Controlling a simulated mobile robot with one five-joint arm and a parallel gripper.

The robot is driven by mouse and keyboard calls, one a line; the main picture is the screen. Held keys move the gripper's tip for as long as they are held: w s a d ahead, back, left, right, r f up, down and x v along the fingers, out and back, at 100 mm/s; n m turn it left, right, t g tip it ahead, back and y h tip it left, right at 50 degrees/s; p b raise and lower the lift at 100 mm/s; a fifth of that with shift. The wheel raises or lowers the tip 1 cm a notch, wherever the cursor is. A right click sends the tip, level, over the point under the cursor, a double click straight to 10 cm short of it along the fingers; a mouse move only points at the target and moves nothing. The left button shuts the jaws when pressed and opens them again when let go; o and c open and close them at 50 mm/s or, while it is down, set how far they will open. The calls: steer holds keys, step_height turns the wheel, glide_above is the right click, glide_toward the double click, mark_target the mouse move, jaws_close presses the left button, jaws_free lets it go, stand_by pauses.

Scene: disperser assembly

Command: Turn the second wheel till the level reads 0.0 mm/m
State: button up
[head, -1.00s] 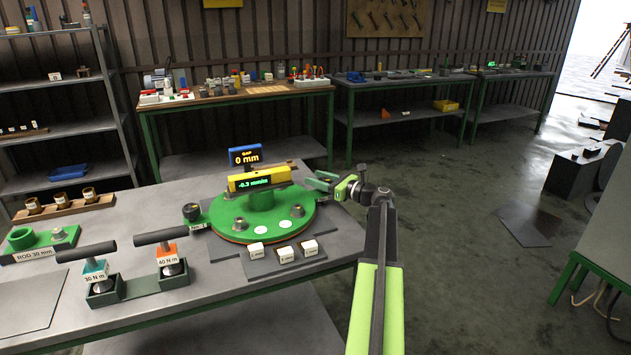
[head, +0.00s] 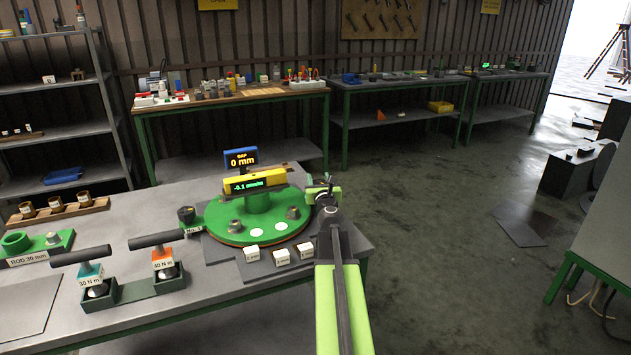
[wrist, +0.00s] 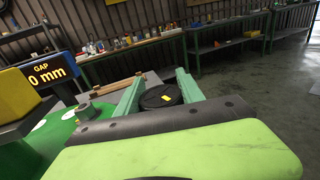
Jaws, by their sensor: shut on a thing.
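The yellow level (head: 270,177) lies across the green hub above the round green plate (head: 258,232) in the head view. Its small green digits seem to read -0.1 mm/m. My gripper (head: 322,190) is at the right rim of the plate. In the wrist view a round black wheel (wrist: 160,97) with a yellow mark sits between the two pale green fingers (wrist: 157,93), and my gripper is shut on it. In the head view my gripper hides most of this wheel. Another dark wheel (head: 186,214) stands at the plate's left side.
A blue gap display (head: 241,159) reads 0 mm behind the level. Several bolts and white discs sit on the plate. White blocks (head: 280,256) lie in front of it. Two torque wrenches (head: 162,258) stand at left. Open floor lies to the right.

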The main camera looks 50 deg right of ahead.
steer(key=shift+m+g+h, duration=0.5)
steer(key=shift+h, duration=0.4)
steer(key=o, duration=1.4)
